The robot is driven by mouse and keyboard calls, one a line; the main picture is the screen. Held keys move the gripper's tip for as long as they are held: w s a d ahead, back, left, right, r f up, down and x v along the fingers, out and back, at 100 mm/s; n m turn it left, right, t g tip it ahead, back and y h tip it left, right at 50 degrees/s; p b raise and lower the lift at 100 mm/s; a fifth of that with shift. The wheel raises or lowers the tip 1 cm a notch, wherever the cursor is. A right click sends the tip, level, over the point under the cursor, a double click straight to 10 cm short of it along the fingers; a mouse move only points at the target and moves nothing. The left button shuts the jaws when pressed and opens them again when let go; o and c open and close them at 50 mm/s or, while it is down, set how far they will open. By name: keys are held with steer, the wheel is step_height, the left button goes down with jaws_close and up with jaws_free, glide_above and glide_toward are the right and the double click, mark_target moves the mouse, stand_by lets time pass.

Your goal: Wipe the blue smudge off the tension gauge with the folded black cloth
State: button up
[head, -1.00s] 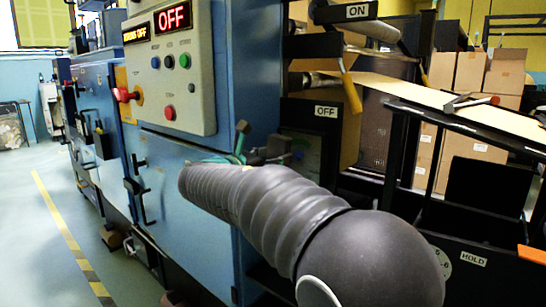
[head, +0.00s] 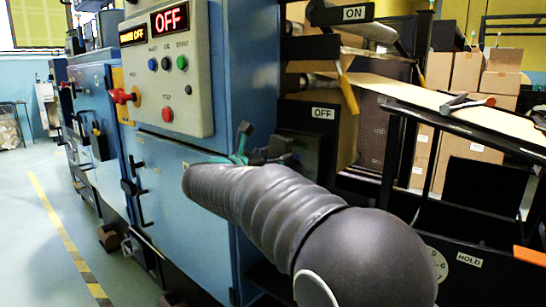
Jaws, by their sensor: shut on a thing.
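My gripper (head: 262,152) is at the far end of my ribbed dark arm, beside the right edge of the blue cabinet. Its teal part and dark fingers show only partly behind the arm. It is shut on the folded black cloth, a dark shape that I can barely tell from the fingers. The tension gauge (head: 310,150) is a dark panel just right of the gripper, under the OFF label. The gripper and arm cover part of it. I cannot make out the blue smudge, nor whether the cloth touches the gauge.
The control panel (head: 168,75) with red OFF display and buttons is on the blue cabinet (head: 195,200) at left. A yellow-handled lever (head: 347,90) hangs above the gauge. A black-railed table with tools and kraft paper (head: 420,92) stands at right.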

mark_target(308, 158)
steer(key=shift+w+d, duration=0.2)
stand_by(0.3)
steer(key=shift+s+d+b, duration=0.55)
steer(key=shift+s+d, duration=0.6)
steer(key=shift+d, duration=0.3)
steer(key=shift+s+d+b, duration=0.5)
steer(key=shift+s+d, duration=0.6)
steer(key=shift+d, duration=0.35)
steer(key=shift+s+r, duration=0.1)
steer(key=shift+w+a+p, duration=1.1)
steer(key=shift+a+p, duration=0.25)
steer(key=shift+a, duration=0.05)
steer(key=shift+w+a+p, duration=1.1)
steer(key=shift+a+p, duration=0.2)
steer(key=shift+a, duration=0.05)
steer(key=shift+w+a, duration=0.2)
steer(key=shift+s, duration=0.1)
steer(key=shift+v, duration=2.9)
